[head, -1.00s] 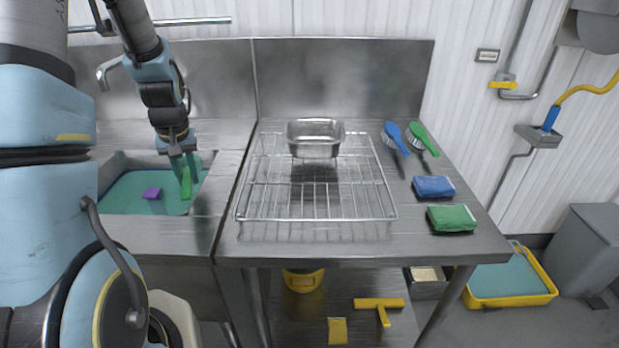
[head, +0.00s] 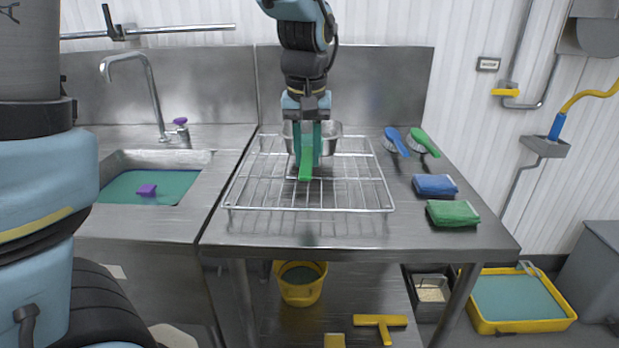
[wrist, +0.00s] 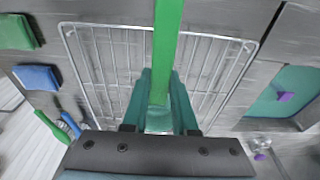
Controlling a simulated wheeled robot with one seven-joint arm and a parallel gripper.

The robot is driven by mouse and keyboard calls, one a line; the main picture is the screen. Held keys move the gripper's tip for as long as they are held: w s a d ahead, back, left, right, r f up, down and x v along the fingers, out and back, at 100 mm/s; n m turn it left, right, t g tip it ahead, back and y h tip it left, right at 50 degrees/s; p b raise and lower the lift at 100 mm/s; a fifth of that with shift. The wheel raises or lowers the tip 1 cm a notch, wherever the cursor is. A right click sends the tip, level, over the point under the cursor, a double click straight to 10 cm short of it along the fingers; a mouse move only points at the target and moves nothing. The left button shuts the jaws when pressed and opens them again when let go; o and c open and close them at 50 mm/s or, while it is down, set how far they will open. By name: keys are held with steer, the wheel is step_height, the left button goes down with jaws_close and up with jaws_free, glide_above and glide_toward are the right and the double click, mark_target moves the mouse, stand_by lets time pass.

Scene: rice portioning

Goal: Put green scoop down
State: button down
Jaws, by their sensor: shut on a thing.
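The green scoop (head: 306,168) is held in my gripper (head: 307,150) over the wire rack (head: 345,208) on the steel table. My gripper is shut on the scoop's handle, with the green fingers on either side of it. In the wrist view the scoop (wrist: 167,45) shows as a long green strip reaching up out of the frame from between my fingertips (wrist: 160,110). I cannot tell whether the scoop touches the rack. The scoop's far end is not clear in either view.
A steel pan (head: 331,139) stands on the rack just behind my gripper.

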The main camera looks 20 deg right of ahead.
mark_target(307, 156)
step_height(307, 156, down, 7)
steer(key=shift+f+p, duration=0.2)
steer(key=shift+p, duration=0.2)
steer(key=shift+f, duration=0.15)
steer(key=c, duration=0.7)
jaws_free()
steer(key=r, duration=0.4)
steer(key=s+r, duration=0.1)
steer(key=r, duration=0.3)
steer(key=r+b, duration=0.1)
steer(key=r, duration=0.3)
steer(key=shift+s+a+r, duration=0.1)
steer(key=shift+s+a, duration=0.2)
steer(key=shift+a, duration=0.1)
steer(key=a+f+n, duration=0.1)
steer(key=a+f, duration=0.3)
steer(key=a, duration=0.5)
steer(key=w+a+f+n, duration=0.1)
steer(key=a+f, duration=0.3)
steer(key=a, duration=0.5)
steer(key=a+f+n, duration=0.1)
steer(key=a+f, duration=0.3)
steer(key=a, duration=0.6)
steer(key=shift+w+n+y, duration=0.3)
steer(key=shift+w+n, duration=0.1)
